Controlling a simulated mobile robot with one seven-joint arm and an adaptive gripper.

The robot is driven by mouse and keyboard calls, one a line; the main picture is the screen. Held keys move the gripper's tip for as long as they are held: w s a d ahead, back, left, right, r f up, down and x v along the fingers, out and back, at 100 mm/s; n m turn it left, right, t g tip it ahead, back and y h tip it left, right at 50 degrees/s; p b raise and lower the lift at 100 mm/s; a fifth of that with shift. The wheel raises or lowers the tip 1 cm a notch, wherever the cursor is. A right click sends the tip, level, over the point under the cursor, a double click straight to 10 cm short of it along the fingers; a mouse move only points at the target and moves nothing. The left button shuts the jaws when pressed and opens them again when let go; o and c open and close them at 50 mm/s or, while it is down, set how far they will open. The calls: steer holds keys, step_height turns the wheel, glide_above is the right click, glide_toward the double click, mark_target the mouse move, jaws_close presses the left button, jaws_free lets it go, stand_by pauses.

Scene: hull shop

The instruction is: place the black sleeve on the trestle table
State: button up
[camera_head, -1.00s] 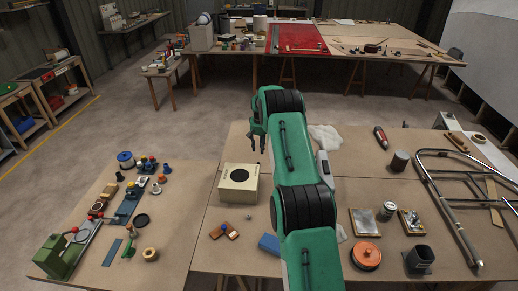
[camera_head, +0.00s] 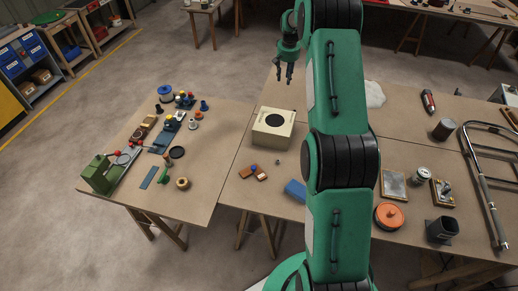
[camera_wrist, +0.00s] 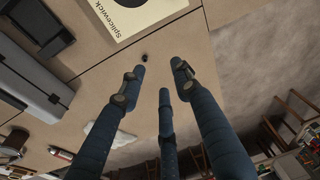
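My gripper (camera_head: 286,76) is open and empty, with its blue-grey fingers (camera_wrist: 160,85) spread apart. I cannot tell for sure which thing is the black sleeve. A black, open-topped square piece (camera_head: 442,231) stands at the front right, and a dark cylinder (camera_head: 443,129) stands behind it. A small dark piece (camera_wrist: 144,57) lies near the box in the wrist view. Tables on trestle legs are the left one (camera_head: 190,208) and the middle one (camera_head: 240,190).
A cream box (camera_head: 273,130) with a black disc on top sits near the middle table's left edge. A blue block (camera_head: 295,190), an orange-lidded pot (camera_head: 388,216) and a metal frame (camera_head: 485,185) lie around it. The left table's front has bare room.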

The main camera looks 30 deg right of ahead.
steer(key=s+a+r+n+t, duration=0.1)
steer(key=s+a+r, duration=0.2)
steer(key=a+r, duration=0.55)
steer(key=s+a+r, duration=0.4)
steer(key=a+r, duration=0.3)
steer(key=r, duration=0.2)
steer(key=s+a+r+n+t, duration=0.1)
steer(key=s+a+r+n, duration=0.1)
steer(key=s+a+r, duration=0.95)
steer(key=s+a+r+n+t, duration=0.1)
steer(key=s+a+r, duration=0.1)
steer(key=s+a, duration=1.2)
steer(key=s+a+f+n, duration=0.1)
steer(key=s+a+f, duration=0.1)
steer(key=s, duration=0.7)
steer(key=s+a+f+t, duration=0.1)
steer(key=s+a+f, duration=0.1)
steer(key=s, duration=0.8)
steer(key=shift+s+a+f+n+y, duration=0.3)
steer(key=shift+f+n+y, duration=0.1)
steer(key=shift+f, duration=0.25)
step_height(320, 180, down, 3)
steer(key=b, duration=0.3)
